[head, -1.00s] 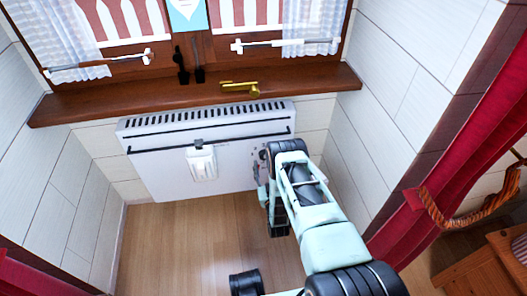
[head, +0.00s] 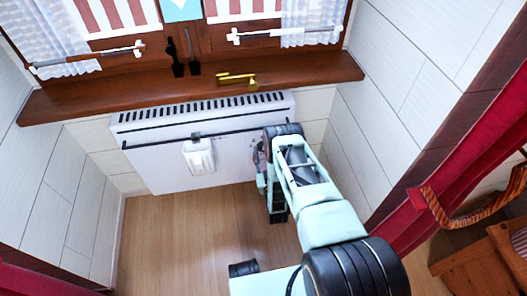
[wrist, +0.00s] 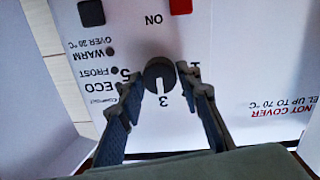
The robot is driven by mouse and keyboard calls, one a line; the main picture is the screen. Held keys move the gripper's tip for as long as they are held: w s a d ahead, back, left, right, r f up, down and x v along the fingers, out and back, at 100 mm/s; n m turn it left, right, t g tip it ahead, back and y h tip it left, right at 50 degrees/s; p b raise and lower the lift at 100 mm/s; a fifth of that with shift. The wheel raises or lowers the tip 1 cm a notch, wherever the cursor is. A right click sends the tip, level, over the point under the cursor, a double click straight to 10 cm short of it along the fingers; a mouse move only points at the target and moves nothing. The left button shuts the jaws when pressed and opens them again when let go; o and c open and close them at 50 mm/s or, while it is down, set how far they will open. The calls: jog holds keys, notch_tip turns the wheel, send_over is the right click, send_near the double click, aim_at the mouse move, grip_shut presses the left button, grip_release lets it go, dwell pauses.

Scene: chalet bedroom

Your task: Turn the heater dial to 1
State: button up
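The heater (head: 160,170) is a white panel under the window sill. Its dark round dial (wrist: 160,76) shows in the wrist view, where the printing is upside down. The dial's pale notch points down in the picture, towards the printed 3. A 5 is printed left of the dial; a mark to the right is partly covered by a finger. My gripper (wrist: 163,88) is open, with one finger on each side of the dial and small gaps seemingly between. In the head view my gripper (head: 261,168) is at the heater's right end, and my arm hides the dial.
A white box (head: 199,157) hangs on the heater front. The wooden sill (head: 130,92) juts out above. The right wall is close; the floor (head: 180,235) is clear.

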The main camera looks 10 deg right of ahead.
jog(key=c, duration=0.6)
jog(key=shift+n, duration=0.4)
jog(key=shift+w+n+b, duration=0.1)
jog(key=shift+n+b, duration=3.5)
jog(key=shift+n, duration=5.1)
jog(key=o, duration=1.2)
jog(key=shift+c, duration=0.2)
